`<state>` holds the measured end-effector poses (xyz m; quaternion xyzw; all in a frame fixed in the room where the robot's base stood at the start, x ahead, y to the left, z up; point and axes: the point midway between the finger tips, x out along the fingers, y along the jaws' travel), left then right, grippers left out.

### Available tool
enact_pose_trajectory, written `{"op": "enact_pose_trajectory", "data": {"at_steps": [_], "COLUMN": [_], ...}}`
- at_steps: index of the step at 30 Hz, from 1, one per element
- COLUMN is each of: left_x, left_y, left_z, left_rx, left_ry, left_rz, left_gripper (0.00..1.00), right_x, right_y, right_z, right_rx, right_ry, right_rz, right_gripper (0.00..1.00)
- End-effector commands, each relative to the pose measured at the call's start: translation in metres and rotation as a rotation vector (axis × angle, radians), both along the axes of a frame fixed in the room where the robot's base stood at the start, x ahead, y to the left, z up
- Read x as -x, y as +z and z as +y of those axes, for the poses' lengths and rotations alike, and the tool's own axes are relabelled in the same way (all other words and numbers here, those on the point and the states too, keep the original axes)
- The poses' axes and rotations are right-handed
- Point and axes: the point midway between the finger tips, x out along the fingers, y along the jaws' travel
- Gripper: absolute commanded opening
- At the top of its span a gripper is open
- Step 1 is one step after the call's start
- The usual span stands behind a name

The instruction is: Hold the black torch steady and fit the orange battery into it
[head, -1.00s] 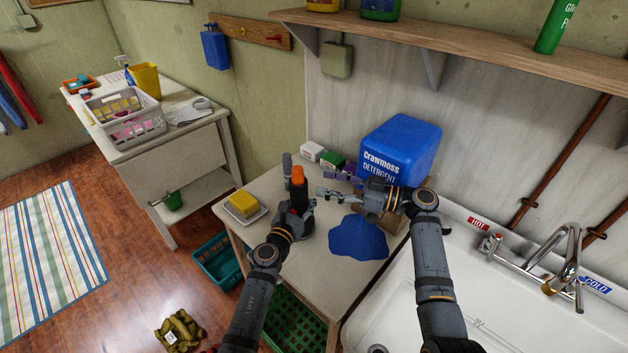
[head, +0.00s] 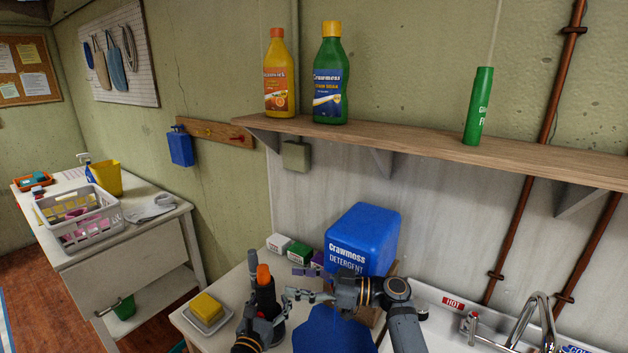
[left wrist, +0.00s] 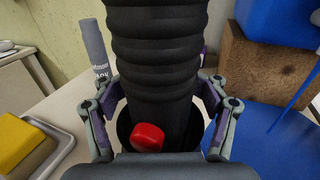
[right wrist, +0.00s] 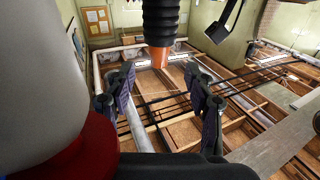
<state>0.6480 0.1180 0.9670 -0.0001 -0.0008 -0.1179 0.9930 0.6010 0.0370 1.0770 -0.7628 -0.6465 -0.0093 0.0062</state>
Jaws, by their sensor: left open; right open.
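The black torch (head: 265,298) stands upright on the table, and the orange battery (head: 263,273) sticks up from its top end. How deep the battery sits is hidden. In the left wrist view the torch (left wrist: 155,60) shows a ribbed body and a red button (left wrist: 148,137). My left gripper (head: 262,318) is open, with one finger on each side of the torch. My right gripper (head: 300,284) is open and empty, just right of the battery. In the right wrist view the orange battery (right wrist: 157,57) shows beyond the fingertips (right wrist: 158,78), below the ribbed torch (right wrist: 160,22).
A blue detergent container (head: 362,240) stands behind my right gripper, with a blue patch (head: 330,332) below it. A yellow sponge (head: 206,307) lies on a dish at left. A grey tube (head: 252,263) and small boxes (head: 299,253) stand behind the torch. The sink is at right.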

Motion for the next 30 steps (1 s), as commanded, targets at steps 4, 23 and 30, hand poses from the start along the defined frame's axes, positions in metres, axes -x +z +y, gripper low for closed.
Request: {"op": "enact_pose_trajectory", "data": {"at_steps": [4,23,30], "left_x": [0.000,0.074,0.079], "left_y": [-0.001,-0.001,0.000], "left_z": [0.000,0.018,0.019], "left_rx": [0.000,-0.001,0.000], "left_ry": [0.000,0.000,-0.001], "left_rz": [0.001,0.001,-0.001], "left_gripper": [0.67,0.67,0.67], "right_x": [0.000,0.000,0.000], "right_y": [-0.002,-0.002,-0.002], "right_z": [0.000,0.000,0.000], "right_rx": [0.001,0.001,0.001], "right_ry": [0.000,0.000,0.000], "right_rz": [0.004,0.004,0.004], "right_gripper": [0.54,0.54,0.54]}}
